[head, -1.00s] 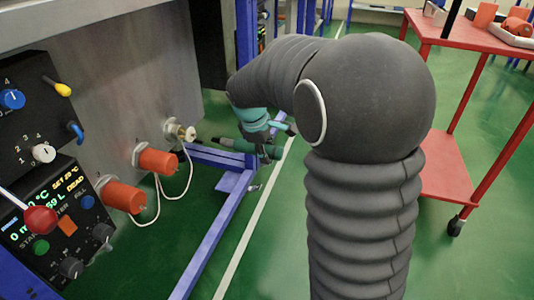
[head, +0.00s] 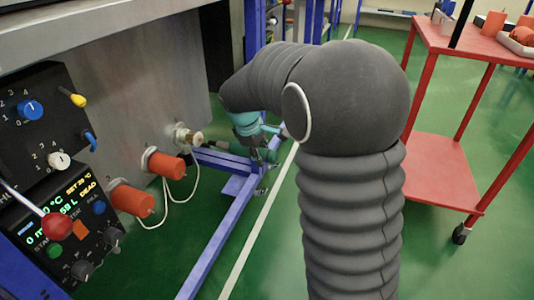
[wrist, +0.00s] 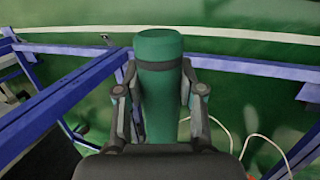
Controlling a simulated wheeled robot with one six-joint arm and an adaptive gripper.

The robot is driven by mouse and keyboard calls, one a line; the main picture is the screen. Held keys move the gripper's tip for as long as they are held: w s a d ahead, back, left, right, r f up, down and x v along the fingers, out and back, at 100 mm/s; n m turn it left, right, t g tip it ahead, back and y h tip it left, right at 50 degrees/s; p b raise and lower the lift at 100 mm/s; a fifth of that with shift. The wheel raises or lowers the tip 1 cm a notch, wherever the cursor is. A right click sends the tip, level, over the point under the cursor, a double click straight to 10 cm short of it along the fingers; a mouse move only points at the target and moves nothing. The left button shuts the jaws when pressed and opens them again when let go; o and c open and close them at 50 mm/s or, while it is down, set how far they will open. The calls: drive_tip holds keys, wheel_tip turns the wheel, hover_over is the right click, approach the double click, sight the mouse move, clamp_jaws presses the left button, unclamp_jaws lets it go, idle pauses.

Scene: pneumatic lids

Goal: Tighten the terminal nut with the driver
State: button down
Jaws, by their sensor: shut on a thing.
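The green driver (head: 262,154) is held by my gripper (head: 258,163) and points left, roughly level, toward the metal panel. In the wrist view my gripper's fingers (wrist: 160,98) close on both sides of the driver's green handle (wrist: 159,52), which has a dark band. The terminal nut (head: 195,138) is on the brass-coloured terminal fitting (head: 182,136) on the panel's lower right. The driver's tip is very close to it; I cannot tell whether they touch. The wrist view does not show the terminal clearly.
Two orange cylinders (head: 166,165) stick out of the panel (head: 135,105) beside the terminal, with white cable hanging below. A red-knobbed lever (head: 56,227) and control boxes (head: 40,110) are at left. Blue frame bars (head: 215,235) run below the driver. A red cart (head: 440,170) stands at right.

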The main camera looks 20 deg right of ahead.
sight(272, 153)
drive_tip(key=shift+w+a+r+p, duration=0.1)
drive_tip(key=shift+w+a+p, duration=0.15)
drive_tip(key=shift+w+a, duration=0.3)
drive_tip(key=shift+w+a+p, duration=0.2)
drive_tip(key=shift+w+a, duration=0.1)
drive_tip(key=shift+a, duration=0.3)
drive_tip(key=shift+p, duration=0.55)
idle(1.1)
drive_tip(key=shift+w+a+r, duration=0.1)
drive_tip(key=shift+w+a, duration=0.15)
drive_tip(key=shift+a, duration=0.15)
idle(2.3)
drive_tip(key=shift+s+d, duration=0.1)
drive_tip(key=shift+d, duration=0.05)
drive_tip(key=shift+s+d, duration=0.7)
drive_tip(key=shift+d, duration=0.25)
drive_tip(key=shift+s+d, duration=0.65)
drive_tip(key=shift+d, duration=0.3)
drive_tip(key=shift+s+d, duration=0.7)
drive_tip(key=shift+d, duration=0.25)
